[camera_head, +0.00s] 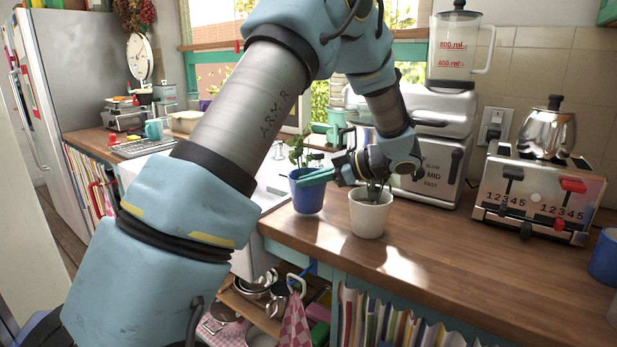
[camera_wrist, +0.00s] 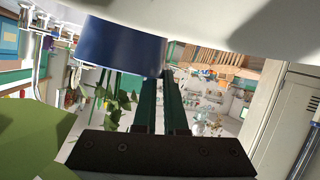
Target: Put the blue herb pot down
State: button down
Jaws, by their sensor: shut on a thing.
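The blue herb pot (camera_head: 307,198) with a green leafy plant is at the left end of the wooden counter, beside the sink. My gripper (camera_head: 314,176) comes in from the right, with its teal fingers shut on the pot near its rim. The pot looks upright; I cannot tell whether its base touches the counter. In the wrist view the blue pot (camera_wrist: 122,46) is at the top, its plant hanging downward in the picture, and the gripper fingers (camera_wrist: 160,85) reach its rim. The fingertips' exact contact is partly hidden.
A white herb pot (camera_head: 369,217) stands just right of the blue pot, beneath my wrist. A blender (camera_head: 440,130) and a toaster (camera_head: 535,195) stand farther right. The wooden counter (camera_head: 460,250) is clear in front of them. Books and pans fill shelves below.

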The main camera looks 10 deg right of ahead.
jog(key=shift+f, duration=0.15)
jog(key=shift+f, duration=0.6)
jog(key=shift+f, duration=0.2)
dwell(0.6)
jog(key=c, duration=0.9)
grip_release()
jog(key=shift+f, duration=0.1)
jog(key=b+v, duration=0.3)
jog(key=v, duration=0.8)
jog(key=shift+a, duration=0.1)
grip_shut()
